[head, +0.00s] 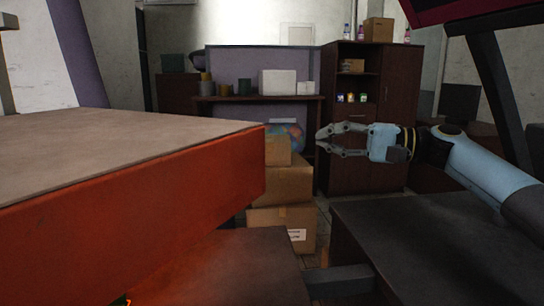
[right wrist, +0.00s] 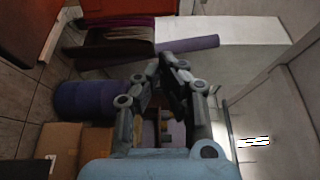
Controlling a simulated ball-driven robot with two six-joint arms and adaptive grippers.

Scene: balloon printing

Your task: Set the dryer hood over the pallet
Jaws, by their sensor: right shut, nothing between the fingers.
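I cannot tell surely which thing is the dryer hood or the pallet. A large orange-red slab with a grey-brown top (head: 130,190) fills the left of the head view, close to the camera. A dark flat top (head: 440,235) lies at the lower right. A dark red panel on dark struts (head: 460,10) shows at the upper right corner, cut off by the edge. My right gripper (head: 322,139) is in the air above and beyond the dark top, pointing left, shut and empty. It also shows in the right wrist view (right wrist: 162,75). My left gripper is not in view.
Stacked cardboard boxes (head: 285,185) stand beyond the slab, with a colourful round thing (head: 290,135) behind them. A dark brown cabinet (head: 395,90) and a shelf with small containers (head: 260,98) stand at the back. The right wrist view shows a purple drum (right wrist: 92,100).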

